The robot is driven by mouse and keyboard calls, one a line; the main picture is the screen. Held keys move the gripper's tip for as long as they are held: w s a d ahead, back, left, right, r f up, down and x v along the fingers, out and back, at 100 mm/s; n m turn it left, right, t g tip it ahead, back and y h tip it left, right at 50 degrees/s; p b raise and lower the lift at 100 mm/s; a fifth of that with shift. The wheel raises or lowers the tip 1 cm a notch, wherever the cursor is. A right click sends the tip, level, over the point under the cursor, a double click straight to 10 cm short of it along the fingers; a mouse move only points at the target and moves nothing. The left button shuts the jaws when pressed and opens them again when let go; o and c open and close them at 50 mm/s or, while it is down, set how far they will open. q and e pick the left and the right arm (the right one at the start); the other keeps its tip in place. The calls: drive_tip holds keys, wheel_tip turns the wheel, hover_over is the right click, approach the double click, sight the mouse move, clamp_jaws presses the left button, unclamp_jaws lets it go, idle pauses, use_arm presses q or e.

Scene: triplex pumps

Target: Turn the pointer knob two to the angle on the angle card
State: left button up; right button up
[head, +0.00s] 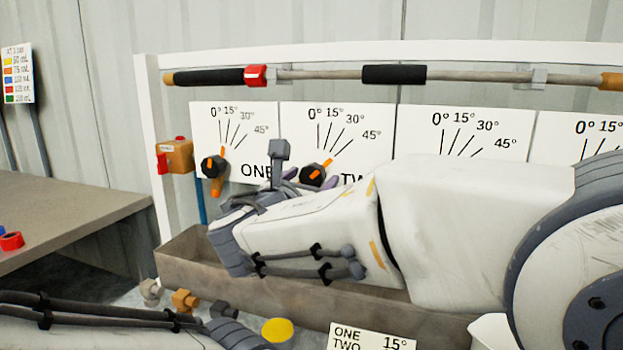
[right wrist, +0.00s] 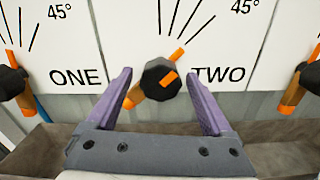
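Knob two (head: 313,174) is black with an orange pointer, on the panel marked TWO (head: 332,125). Its pointer leans up and right, roughly toward the steeper-angle marks; the exact reading is unclear. In the right wrist view the knob (right wrist: 157,78) sits between the two purple fingers of my right gripper (right wrist: 159,76), with a gap on each side. The gripper is open. In the head view my right gripper (head: 311,179) is partly hidden by its own wrist. My left gripper's fingers do not show.
Knob one (head: 213,167) is to the left, and further dial panels (head: 465,132) are to the right. A rail with black grips (head: 394,75) runs above. A brown trough (head: 185,264) lies below. A table (head: 60,215) stands at the left.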

clamp_jaws()
drive_tip(key=n+p, duration=0.3)
drive_tip(key=p, duration=0.1)
drive_tip(key=shift+r+p, duration=0.15)
drive_tip(key=shift+p, duration=0.25)
drive_tip(key=shift+n+p, duration=1)
drive_tip(key=shift+f+n+p, duration=0.25)
drive_tip(key=shift+n+p, duration=0.2)
drive_tip(key=shift+n, duration=0.05)
